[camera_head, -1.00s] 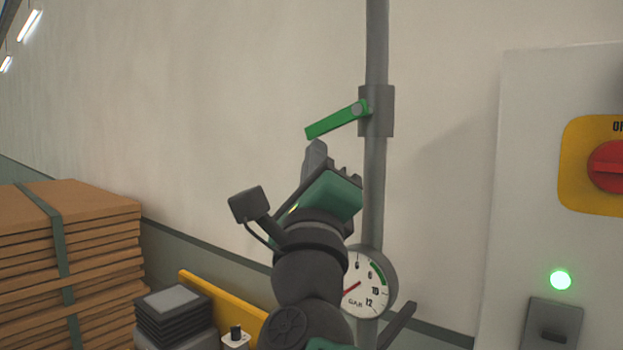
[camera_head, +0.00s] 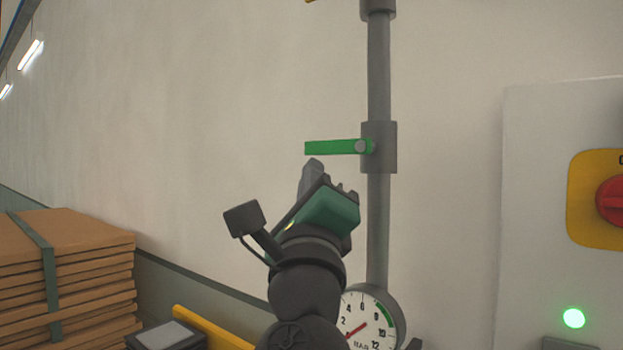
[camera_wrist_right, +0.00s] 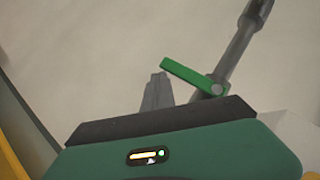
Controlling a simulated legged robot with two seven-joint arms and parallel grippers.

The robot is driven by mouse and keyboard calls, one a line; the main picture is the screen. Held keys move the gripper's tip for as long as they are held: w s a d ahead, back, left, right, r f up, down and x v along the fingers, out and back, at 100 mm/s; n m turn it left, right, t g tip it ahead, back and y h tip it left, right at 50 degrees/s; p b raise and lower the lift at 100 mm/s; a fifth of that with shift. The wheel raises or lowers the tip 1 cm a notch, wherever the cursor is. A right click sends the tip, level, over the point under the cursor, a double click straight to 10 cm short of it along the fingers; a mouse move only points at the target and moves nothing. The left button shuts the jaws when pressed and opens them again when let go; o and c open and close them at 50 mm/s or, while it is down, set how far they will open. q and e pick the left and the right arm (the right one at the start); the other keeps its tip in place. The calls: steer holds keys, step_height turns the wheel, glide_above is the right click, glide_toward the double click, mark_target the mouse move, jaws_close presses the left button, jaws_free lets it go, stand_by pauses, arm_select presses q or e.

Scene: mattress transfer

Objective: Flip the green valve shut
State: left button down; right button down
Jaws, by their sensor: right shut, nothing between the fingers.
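The green valve handle (camera_head: 328,147) sticks out level to the left from its pivot on a grey valve body (camera_head: 383,150) on the upright pipe. It also shows in the right wrist view (camera_wrist_right: 187,74), running from its pivot up to the left. My right gripper (camera_head: 312,174) is shut and empty, with its fingertips just below the handle's free end. In the right wrist view the closed fingers (camera_wrist_right: 157,92) end close to that free end; I cannot tell whether they touch it. My left gripper is not in view.
A pressure gauge (camera_head: 358,318) sits low on the pipe (camera_head: 378,225). A white cabinet (camera_head: 535,200) with a red knob (camera_head: 612,201) and lit green lamp (camera_head: 574,318) stands right. Stacked brown boards (camera_head: 85,270) stand left. The wall left of the handle is clear.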

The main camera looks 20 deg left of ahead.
steer(key=b+v, duration=0.7)
steer(key=v, duration=0.9)
steer(key=shift+s+f, duration=0.3)
